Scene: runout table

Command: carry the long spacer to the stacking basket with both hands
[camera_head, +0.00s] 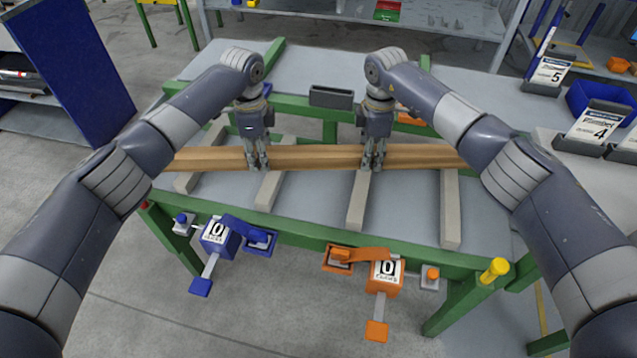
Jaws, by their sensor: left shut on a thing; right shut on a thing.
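The long spacer (315,158) is a brown wooden bar lying level across the table, left to right. My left gripper (258,167) is shut on it left of its middle. My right gripper (372,167) is shut on it right of its middle. Both grippers point down. My forearms pass in front of or close to the bar's two ends, so I cannot see clearly where it stops. I cannot tell whether it touches the pale strips below it. I cannot pick out a stacking basket for certain in this view.
Several pale strips, one (357,203) near the middle, lie across the grey table (310,205) with its green frame. A dark grey tray (331,97) is behind the bar. Blue (220,238) and orange (385,275) boxes marked 0 are at the front edge. Numbered signs stand at right.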

